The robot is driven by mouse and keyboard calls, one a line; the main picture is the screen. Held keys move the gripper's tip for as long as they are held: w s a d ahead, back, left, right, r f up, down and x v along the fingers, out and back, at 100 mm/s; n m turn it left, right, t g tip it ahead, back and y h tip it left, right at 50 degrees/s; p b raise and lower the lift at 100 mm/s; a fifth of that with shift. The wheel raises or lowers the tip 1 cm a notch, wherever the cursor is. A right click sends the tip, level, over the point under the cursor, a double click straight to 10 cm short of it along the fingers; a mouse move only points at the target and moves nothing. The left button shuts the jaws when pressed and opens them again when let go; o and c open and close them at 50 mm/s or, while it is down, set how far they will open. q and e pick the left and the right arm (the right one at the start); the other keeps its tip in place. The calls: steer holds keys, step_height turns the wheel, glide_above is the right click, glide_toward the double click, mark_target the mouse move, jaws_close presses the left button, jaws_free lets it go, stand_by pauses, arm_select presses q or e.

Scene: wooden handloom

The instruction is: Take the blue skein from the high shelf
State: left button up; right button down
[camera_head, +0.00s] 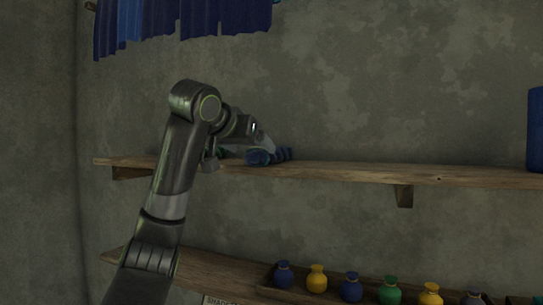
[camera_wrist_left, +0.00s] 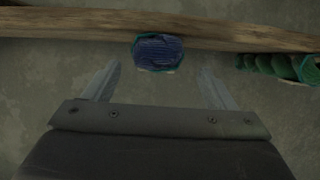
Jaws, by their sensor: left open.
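The blue skein (camera_head: 268,157) lies on the high shelf (camera_head: 350,172), with its end toward me. In the left wrist view the blue skein (camera_wrist_left: 157,52) is a dark blue roll with a teal rim, at the shelf edge. My left gripper (camera_head: 262,143) is at the skein in the head view, and its wrist partly blocks the shelf there. In the left wrist view my left gripper (camera_wrist_left: 158,78) is open and empty. Its two fingers point toward the skein, which sits just ahead of the gap between the tips. My right gripper is not in view.
A green skein (camera_wrist_left: 282,66) lies on the shelf beside the blue one, mostly hidden by my arm in the head view. A blue cylinder (camera_head: 536,130) stands at the shelf's right end. Blue cloth (camera_head: 180,22) hangs above. Several small jars (camera_head: 317,278) stand on the lower shelf.

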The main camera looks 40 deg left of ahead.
mark_target(256, 149)
arm_select(q)
steer(key=shift+w+p, duration=0.4)
steer(key=p+x, duration=0.1)
steer(key=x, duration=0.2)
steer(key=shift+w+p, duration=0.2)
steer(key=shift+p, duration=0.2)
steer(key=shift+w+a+f, duration=0.1)
steer(key=shift+w+f, duration=0.2)
steer(key=shift+w, duration=0.05)
steer(key=shift+s, duration=0.1)
steer(key=shift+c, duration=1.1)
steer(key=c, duration=0.9)
steer(key=shift+r, duration=0.1)
